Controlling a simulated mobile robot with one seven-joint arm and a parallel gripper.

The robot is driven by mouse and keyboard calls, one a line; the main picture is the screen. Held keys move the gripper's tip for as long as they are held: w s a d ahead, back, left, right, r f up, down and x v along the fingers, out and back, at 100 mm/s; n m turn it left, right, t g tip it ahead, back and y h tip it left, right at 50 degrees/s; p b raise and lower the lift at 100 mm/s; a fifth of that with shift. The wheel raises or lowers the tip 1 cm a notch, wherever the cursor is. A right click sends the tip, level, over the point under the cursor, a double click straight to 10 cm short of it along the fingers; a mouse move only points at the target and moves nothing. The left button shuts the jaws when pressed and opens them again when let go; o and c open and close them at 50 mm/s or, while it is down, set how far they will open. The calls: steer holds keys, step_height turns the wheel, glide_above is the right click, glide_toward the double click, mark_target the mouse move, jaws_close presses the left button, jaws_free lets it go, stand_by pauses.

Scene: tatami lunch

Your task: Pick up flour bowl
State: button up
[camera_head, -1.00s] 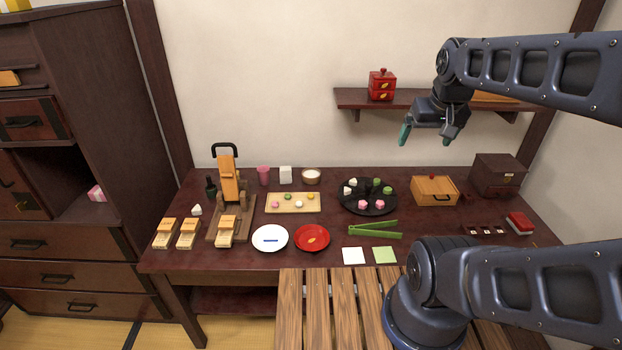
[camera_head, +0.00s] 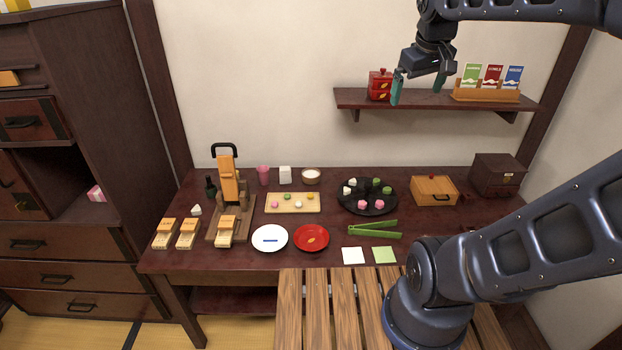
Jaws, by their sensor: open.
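The flour bowl (camera_head: 311,176) is a small brown bowl with white contents.
A round black tray (camera_head: 349,209) with small sweets stands right of the bowl. A wooden board (camera_head: 273,208) with sweets lies in front of it. The wall shelf (camera_head: 440,103) holds a red box (camera_head: 380,85) and cards.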

steer(key=w+a+r+n, duration=0.2)
steer(key=w+n, duration=0.1)
steer(key=w, duration=0.3)
steer(key=w+a+r+n, duration=0.2)
steer(key=w+a+n, duration=0.1)
steer(key=w, duration=0.3)
steer(key=n+g+h, duration=0.2)
steer(key=n, duration=1.5)
glide_above(311, 174)
steer(key=s, duration=0.2)
steer(key=f, duration=5.5)
steer(key=shift+w+a+f, duration=0.1)
steer(key=shift+w+a, duration=0.15)
steer(key=shift+a, duration=0.15)
steer(key=shift+w+x, duration=0.2)
steer(key=shift+x, duration=1.1)
steer(key=shift+w+x, duration=0.15)
steer(key=shift+x, duration=1.15)
steer(key=shift+a, duration=0.2)
steer(key=c, duration=1.1)
